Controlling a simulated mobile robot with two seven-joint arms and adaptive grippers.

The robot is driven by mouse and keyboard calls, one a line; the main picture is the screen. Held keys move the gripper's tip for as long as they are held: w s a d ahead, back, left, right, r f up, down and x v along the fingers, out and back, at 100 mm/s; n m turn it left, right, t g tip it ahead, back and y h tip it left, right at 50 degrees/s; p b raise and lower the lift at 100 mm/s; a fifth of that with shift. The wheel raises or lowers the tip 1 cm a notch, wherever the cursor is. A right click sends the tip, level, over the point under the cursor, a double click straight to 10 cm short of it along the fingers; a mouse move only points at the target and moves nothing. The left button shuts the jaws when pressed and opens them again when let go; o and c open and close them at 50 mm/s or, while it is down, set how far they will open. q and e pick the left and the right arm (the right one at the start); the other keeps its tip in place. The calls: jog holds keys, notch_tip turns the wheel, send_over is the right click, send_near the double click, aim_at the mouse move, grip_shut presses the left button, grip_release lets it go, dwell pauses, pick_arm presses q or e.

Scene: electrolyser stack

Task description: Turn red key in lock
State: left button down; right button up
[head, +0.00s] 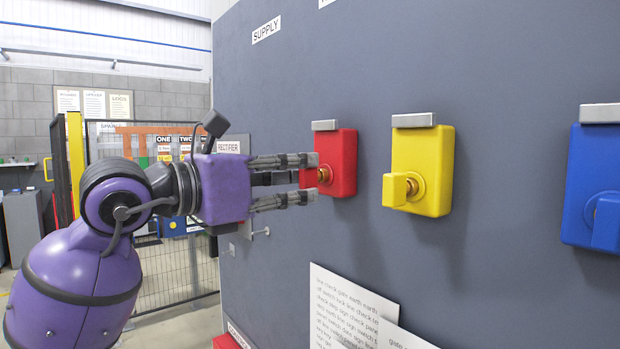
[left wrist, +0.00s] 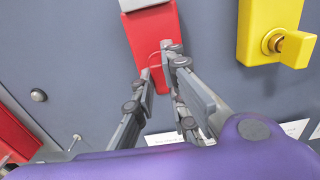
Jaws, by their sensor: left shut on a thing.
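The red lock (head: 344,160) is a red box on the grey panel, with a grey metal piece at its top. My left gripper (head: 312,178) reaches in from the left. The fingers hide much of the key. In the left wrist view the red lock (left wrist: 153,32) is ahead of the fingertips (left wrist: 159,62), and the key's angle is hard to tell. My right gripper is not in view.
A yellow lock (head: 434,150) with its yellow key and a blue lock (head: 590,170) with its blue key are to the right on the same panel. White printed sheets (head: 345,310) are below. A mesh fence (head: 165,260) stands behind my left arm.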

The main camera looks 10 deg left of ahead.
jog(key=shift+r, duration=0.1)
pick_arm(q)
jog(key=shift+r+n+p, duration=0.2)
jog(key=shift+n+p, duration=0.7)
jog(key=shift+n, duration=0.3)
jog(key=shift+f+n, duration=0.15)
jog(key=shift+n, duration=0.35)
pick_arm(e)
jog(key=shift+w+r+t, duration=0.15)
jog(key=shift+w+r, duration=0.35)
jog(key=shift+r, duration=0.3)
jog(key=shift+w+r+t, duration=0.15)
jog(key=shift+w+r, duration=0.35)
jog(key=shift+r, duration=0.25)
pick_arm(q)
jog(key=shift+p, duration=0.3)
jog(key=shift+n+p, duration=0.45)
jog(key=shift+n, duration=0.15)
jog(key=shift+n+p, duration=0.75)
jog(key=shift+n, duration=0.15)
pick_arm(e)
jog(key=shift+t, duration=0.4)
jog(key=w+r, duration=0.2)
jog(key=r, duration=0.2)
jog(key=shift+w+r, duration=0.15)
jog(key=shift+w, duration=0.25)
